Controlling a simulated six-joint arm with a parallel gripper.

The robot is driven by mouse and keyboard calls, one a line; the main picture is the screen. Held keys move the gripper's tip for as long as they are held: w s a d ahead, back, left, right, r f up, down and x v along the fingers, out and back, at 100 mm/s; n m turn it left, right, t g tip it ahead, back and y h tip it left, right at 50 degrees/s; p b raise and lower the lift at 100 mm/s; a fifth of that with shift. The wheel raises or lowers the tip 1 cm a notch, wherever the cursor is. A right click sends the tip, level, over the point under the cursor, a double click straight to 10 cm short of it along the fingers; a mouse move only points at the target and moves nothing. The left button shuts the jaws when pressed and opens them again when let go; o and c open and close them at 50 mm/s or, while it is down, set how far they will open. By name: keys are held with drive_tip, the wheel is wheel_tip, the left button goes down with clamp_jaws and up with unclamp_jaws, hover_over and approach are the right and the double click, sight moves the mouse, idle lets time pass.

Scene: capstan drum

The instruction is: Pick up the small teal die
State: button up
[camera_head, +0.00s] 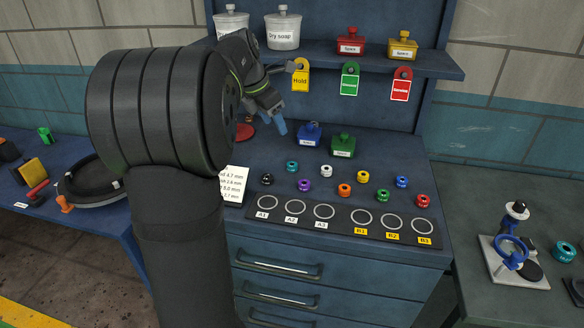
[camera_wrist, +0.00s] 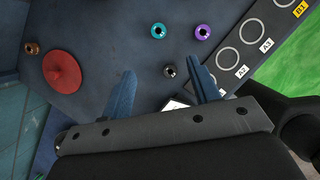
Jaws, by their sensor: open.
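The small teal die (camera_head: 292,166) is a ring-shaped piece standing on the blue bench top, at the left of a group of coloured dies. It also shows near the top middle of the wrist view (camera_wrist: 158,31), beyond my fingertips. My gripper (camera_head: 280,126) is above the back of the bench, behind the die and clear of it. In the wrist view my gripper (camera_wrist: 163,68) has its two blue fingers apart. A black die (camera_wrist: 168,71) appears between the fingertips, well below them. A larger teal piece (camera_head: 563,252) stands on the right-hand table.
A purple die (camera_head: 304,185) and a white die (camera_head: 326,171) are the close neighbours. A strip with several ringed spots (camera_head: 292,208) runs along the front edge. Blue (camera_head: 309,134) and green (camera_head: 343,145) boxes stand behind.

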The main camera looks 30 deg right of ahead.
approach(293, 164)
drive_tip(key=shift+x, duration=1)
drive_tip(key=shift+n, duration=0.3)
drive_tip(key=shift+x, duration=3.2)
drive_tip(key=c, duration=1)
drive_tip(key=shift+w, duration=0.1)
drive_tip(key=shift+c, duration=0.8)
drive_tip(key=shift+r, duration=0.1)
